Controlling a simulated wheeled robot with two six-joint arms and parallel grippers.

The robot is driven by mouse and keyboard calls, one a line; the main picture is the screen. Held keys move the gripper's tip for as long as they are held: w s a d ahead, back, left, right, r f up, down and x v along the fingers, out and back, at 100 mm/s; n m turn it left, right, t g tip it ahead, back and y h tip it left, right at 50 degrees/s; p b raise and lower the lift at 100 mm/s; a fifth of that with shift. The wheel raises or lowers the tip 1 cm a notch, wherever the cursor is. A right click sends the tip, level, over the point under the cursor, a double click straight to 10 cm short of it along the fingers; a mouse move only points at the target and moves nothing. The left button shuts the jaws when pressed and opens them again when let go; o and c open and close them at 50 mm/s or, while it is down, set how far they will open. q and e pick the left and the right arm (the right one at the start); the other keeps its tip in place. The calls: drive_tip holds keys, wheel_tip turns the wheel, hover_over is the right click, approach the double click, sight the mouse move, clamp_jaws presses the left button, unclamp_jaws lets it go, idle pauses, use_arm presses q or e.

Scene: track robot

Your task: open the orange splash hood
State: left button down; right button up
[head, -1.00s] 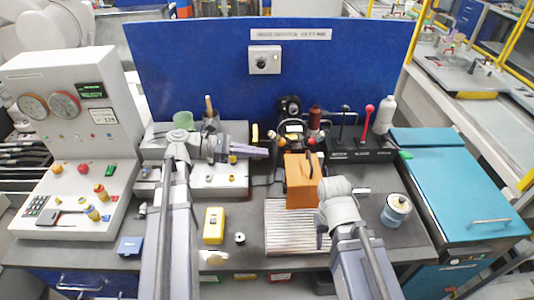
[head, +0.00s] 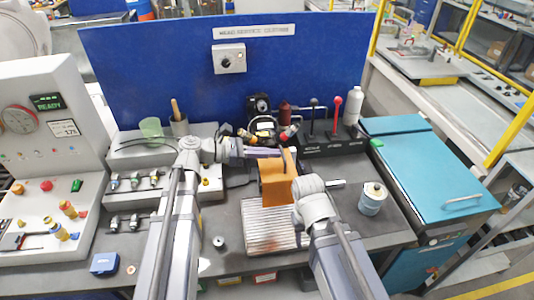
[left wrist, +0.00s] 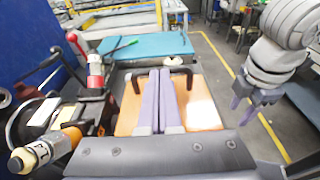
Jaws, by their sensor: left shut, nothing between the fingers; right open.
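The orange splash hood (head: 278,184) stands on the dark bench at the back of a ribbed metal plate and looks closed. My left gripper (head: 278,153) reaches in from the left to the hood's top. In the left wrist view its purple fingers (left wrist: 167,74) are together and empty, lying across the hood's top (left wrist: 203,110). They hide the middle of the dark handle (left wrist: 190,72); I cannot tell whether they touch it. My right gripper (head: 338,184) is just right of the hood, apart from it. Its fingers show open in the left wrist view (left wrist: 250,97).
A lever block (head: 330,143) with a red-knobbed lever stands behind the hood to the right. Bottles and a coiled hose fitting crowd the back. The ribbed plate (head: 268,228) in front is clear.

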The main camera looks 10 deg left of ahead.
use_arm(q)
drive_tip(key=r+x, duration=0.3)
drive_tip(key=x, duration=1.2)
drive_tip(key=shift+w+d, duration=0.2)
drive_tip(key=shift+d, duration=0.5)
drive_tip(key=shift+a, duration=0.1)
